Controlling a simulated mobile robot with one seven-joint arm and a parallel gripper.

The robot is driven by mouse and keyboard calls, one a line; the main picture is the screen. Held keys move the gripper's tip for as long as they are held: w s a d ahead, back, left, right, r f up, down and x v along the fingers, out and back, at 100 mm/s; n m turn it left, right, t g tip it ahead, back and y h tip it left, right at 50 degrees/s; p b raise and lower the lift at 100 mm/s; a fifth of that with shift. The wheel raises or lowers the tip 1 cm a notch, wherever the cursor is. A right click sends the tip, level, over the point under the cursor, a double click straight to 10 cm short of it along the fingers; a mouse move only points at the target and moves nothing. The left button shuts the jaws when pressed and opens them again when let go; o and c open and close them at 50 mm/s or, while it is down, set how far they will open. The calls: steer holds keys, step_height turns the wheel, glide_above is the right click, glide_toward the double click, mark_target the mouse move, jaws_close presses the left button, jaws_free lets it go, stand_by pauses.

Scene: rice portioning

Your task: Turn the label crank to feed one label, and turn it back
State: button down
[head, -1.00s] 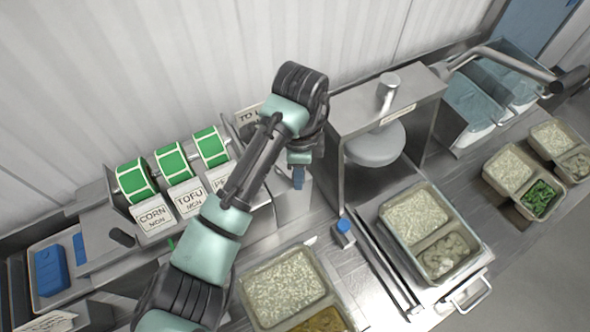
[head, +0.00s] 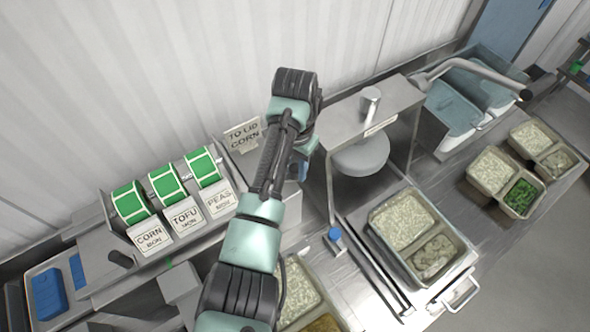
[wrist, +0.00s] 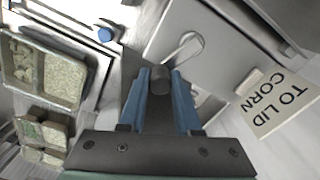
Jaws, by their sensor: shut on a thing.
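In the wrist view, my gripper (wrist: 161,88) has its two blue fingers shut on the dark round crank knob (wrist: 160,79). The label crank's light metal arm (wrist: 181,49) runs from near the knob up to a round hub on a grey metal face. In the head view, my arm covers most of the crank and its housing; only a bit of blue finger shows beside the press. Three green label rolls (head: 167,186) sit in a metal holder to the left, above cards reading CORN, TOFU and PEAS. No fed label is clearly visible.
A sign reading TO LID CORN (head: 243,134) stands behind my arm. A lid press (head: 361,155) is close on the right, with a filled two-part tray (head: 405,262) before it. A blue-topped knob (head: 334,234) is near the press. Another filled tray (head: 300,293) is partly behind my arm.

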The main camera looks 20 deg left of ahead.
steer(key=shift+w+a+n+b, duration=0.2)
steer(key=shift+w+a+n, duration=0.35)
steer(key=shift+n, duration=1.1)
steer(key=shift+w+a+n+b, duration=0.15)
steer(key=shift+w+a+n, duration=0.4)
steer(key=shift+n, duration=1.15)
steer(key=shift+w+a+n+b, duration=0.25)
steer(key=shift+a+n, duration=0.5)
steer(key=shift+n, duration=0.9)
steer(key=shift+a+r, duration=0.1)
steer(key=shift+a, duration=0.05)
steer(key=c, duration=0.6)
jaws_free()
step_height(320, 180, up, 13)
steer(key=p, duration=0.2)
steer(key=shift+p, duration=0.4)
